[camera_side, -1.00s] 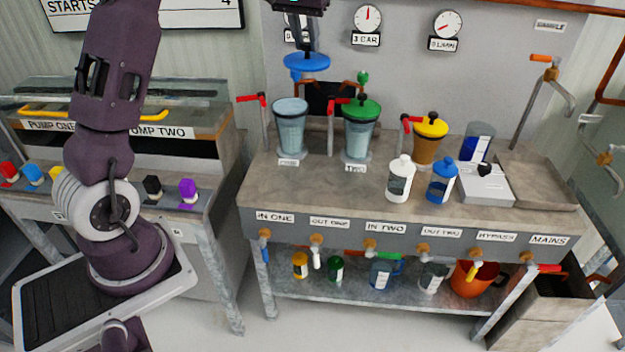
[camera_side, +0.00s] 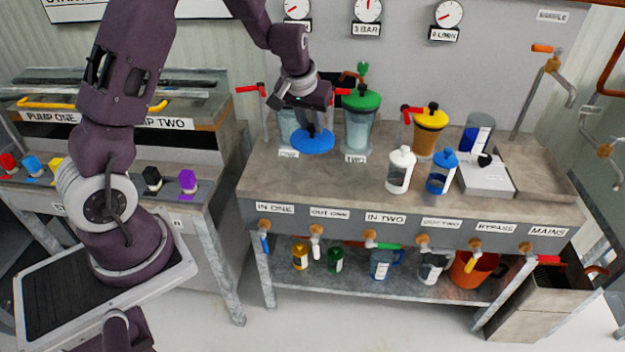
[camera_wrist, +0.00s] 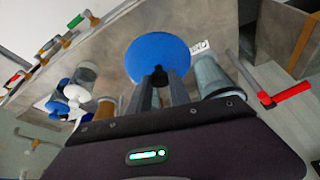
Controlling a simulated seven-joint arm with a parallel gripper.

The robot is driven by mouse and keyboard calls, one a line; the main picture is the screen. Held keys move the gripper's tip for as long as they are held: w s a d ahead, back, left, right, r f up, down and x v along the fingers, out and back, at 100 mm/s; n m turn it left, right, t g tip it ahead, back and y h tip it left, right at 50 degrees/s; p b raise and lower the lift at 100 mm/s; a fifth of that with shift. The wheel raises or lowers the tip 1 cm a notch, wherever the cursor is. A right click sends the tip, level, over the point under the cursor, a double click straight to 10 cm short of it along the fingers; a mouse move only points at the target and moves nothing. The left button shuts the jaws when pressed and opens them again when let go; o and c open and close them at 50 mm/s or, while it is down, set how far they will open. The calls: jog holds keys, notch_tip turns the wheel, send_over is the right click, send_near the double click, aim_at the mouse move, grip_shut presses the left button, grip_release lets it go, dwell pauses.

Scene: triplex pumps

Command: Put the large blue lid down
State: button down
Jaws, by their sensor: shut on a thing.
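The large blue lid (camera_side: 313,144) is a flat disc with a dark knob, low over the bench in front of the two left vessels in the side view. It also shows as a full blue disc in the wrist view (camera_wrist: 158,52). My gripper (camera_side: 309,127) points down and is shut on the lid's knob; its fingers (camera_wrist: 158,82) hide most of the knob. Whether the lid touches the bench top (camera_side: 270,180) I cannot tell. The open vessel at ONE (camera_side: 286,125) is partly hidden behind my gripper.
A green-lidded vessel (camera_side: 361,125) stands just right of the lid, and a yellow-lidded one (camera_side: 428,135) farther right. A white bottle (camera_side: 400,170) and a blue bottle (camera_side: 441,173) stand near the front. Red-handled levers (camera_side: 250,89) rise behind. The front left bench is clear.

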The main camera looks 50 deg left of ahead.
notch_tip(320, 180, down, 13)
jog(key=shift+w+r, duration=0.1)
jog(key=c, duration=1.2)
grip_release()
